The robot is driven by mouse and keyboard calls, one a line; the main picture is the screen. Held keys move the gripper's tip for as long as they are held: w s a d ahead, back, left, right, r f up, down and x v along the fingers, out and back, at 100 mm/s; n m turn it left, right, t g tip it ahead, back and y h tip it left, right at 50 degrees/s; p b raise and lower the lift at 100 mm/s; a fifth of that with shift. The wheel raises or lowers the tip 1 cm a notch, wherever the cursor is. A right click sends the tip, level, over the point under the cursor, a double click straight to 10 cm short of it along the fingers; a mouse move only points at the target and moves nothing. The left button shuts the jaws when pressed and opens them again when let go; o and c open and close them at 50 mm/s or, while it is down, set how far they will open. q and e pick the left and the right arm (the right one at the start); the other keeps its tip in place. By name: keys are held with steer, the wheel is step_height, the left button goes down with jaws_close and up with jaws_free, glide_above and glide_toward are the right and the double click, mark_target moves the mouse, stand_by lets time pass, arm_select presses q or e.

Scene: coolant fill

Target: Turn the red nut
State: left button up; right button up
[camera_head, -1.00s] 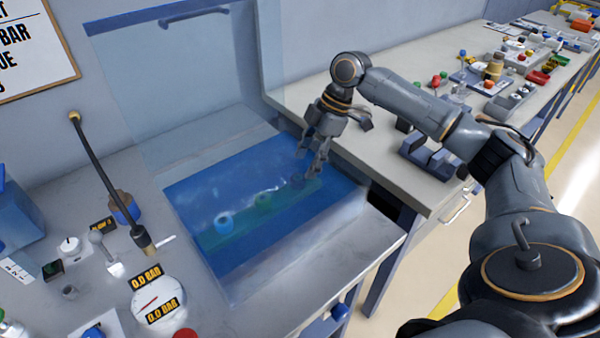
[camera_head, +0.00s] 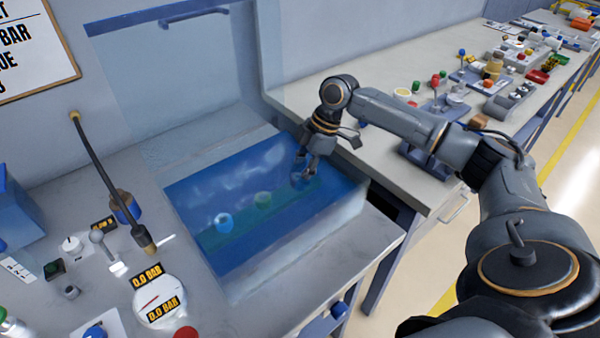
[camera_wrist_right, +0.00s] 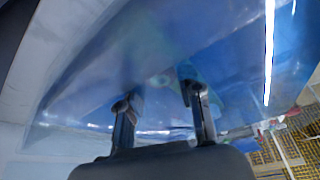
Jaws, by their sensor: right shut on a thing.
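My right gripper (camera_head: 303,170) reaches down into the blue liquid of the tank (camera_head: 345,225). Its fingertips are around the rightmost nut (camera_head: 301,181) on a green submerged bar (camera_head: 235,230). That nut looks dark blue through the liquid and is mostly covered by the fingers; its red colour cannot be made out. A green nut (camera_head: 263,200) and a light blue nut (camera_head: 224,222) sit farther left on the bar. In the right wrist view, the two fingers (camera_wrist_right: 160,98) point into the blurred liquid. My left gripper is not in view.
A raised clear cover (camera_head: 190,80) stands behind the tank. A black hose (camera_head: 100,175) and a gauge (camera_head: 158,297) reading 0.0 BAR are on the left. A bench (camera_head: 400,140) with many parts runs along the right.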

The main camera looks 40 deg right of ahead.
steer(key=shift+s+r+m+p, duration=0.15)
steer(key=shift+m+p, duration=0.25)
steer(key=shift+p, duration=0.45)
steer(key=m+t+p, duration=0.1)
steer(key=m+p, duration=0.2)
steer(key=p, duration=0.1)
steer(key=m+t+h+p, duration=0.1)
steer(key=m+p, duration=0.1)
steer(key=p, duration=0.3)
steer(key=shift+a+r+m, duration=0.15)
steer(key=shift+m, duration=0.25)
steer(key=shift+f+m+t+h+p, duration=0.3)
steer(key=shift+m+h+p, duration=0.2)
steer(key=shift+m+p, duration=0.65)
steer(key=o, duration=1.2)
steer(key=shift+c, duration=0.2)
steer(key=v, duration=1.2)
